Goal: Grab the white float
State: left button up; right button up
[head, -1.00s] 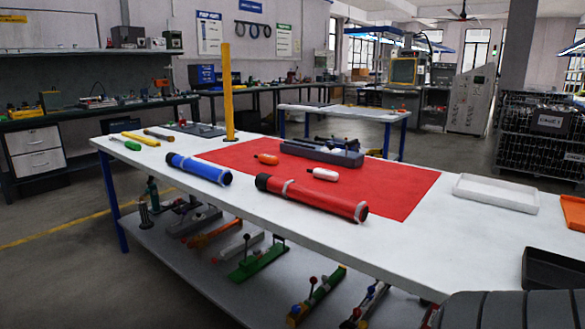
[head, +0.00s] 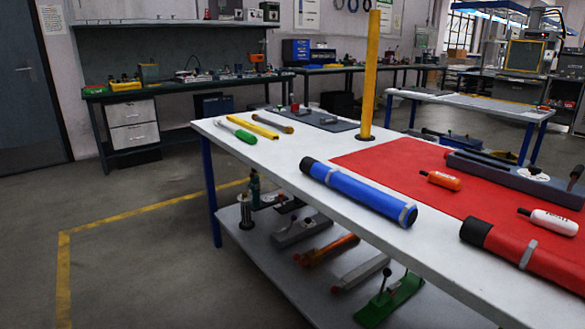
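The white float (head: 548,220) is a small white bottle-like piece with dark lettering and a dark tip. It lies on the red mat (head: 400,159) at the right of the head view, just behind the red tube (head: 531,257). An orange float (head: 440,180) of similar shape lies on the mat to its left and farther back. Neither of my grippers is in view.
A blue tube (head: 357,191) lies along the white table's (head: 250,148) front edge. A yellow post (head: 369,75) stands at the mat's back left corner. A grey tray (head: 515,178) sits behind the floats. Open floor (head: 140,255) lies at the left.

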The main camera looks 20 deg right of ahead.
aim_at(566, 228)
jog(key=i+l+z, duration=0.1)
jog(key=i, duration=0.3)
jog(key=i+l+z, duration=0.1)
jog(key=i, duration=0.25)
jog(key=u, duration=7.25)
